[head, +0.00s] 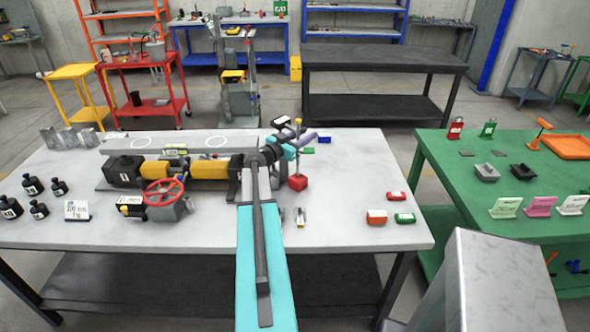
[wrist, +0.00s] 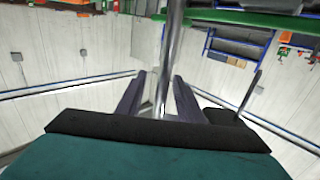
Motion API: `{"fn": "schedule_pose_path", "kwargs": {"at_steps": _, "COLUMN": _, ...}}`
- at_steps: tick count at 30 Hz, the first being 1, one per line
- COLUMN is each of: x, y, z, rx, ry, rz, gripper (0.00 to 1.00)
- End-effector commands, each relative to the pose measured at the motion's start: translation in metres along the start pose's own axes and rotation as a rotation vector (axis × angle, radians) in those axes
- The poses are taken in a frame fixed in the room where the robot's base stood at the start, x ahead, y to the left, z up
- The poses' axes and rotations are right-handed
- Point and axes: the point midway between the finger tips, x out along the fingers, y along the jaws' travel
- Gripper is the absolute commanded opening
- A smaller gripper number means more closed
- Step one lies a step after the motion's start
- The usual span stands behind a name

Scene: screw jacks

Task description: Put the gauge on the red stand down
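The gauge (head: 281,121) sits at the upper end of a thin post, its pale face and dark body to the left of the post's top. The stand's red block base (head: 298,183) is low, over the right half of the grey bench; it appears to rest on the bench top, though contact is hard to confirm. My gripper (head: 302,139) is at the post, below the gauge. In the wrist view the bright metal post (wrist: 171,45) runs between my two purple fingers (wrist: 160,78), with gaps visible beside it. The gauge and base are outside that view.
The grey bench (head: 345,215) holds a yellow-and-black jack (head: 195,170) with a red handwheel (head: 163,192) left of my arm. Red and green blocks (head: 376,217) lie to the right. Black weights (head: 32,185) stand far left. A green table (head: 470,205) is at right.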

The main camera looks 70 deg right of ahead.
Motion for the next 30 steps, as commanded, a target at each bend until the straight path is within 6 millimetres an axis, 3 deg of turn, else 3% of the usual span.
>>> {"fn": "schedule_pose_path", "kwargs": {"at_steps": 5, "x": 0.0002, "y": 0.0003, "z": -0.0002, "rx": 0.0, "ry": 0.0, "rz": 0.001, "gripper": 0.32}}
{"fn": "schedule_pose_path", "kwargs": {"at_steps": 11, "x": 0.0003, "y": 0.0005, "z": -0.0003, "rx": 0.0, "ry": 0.0, "rz": 0.001, "gripper": 0.0}}
{"fn": "schedule_pose_path", "kwargs": {"at_steps": 30, "x": 0.0008, "y": 0.001, "z": -0.0003, "rx": 0.0, "ry": 0.0, "rz": 0.002, "gripper": 0.0}}
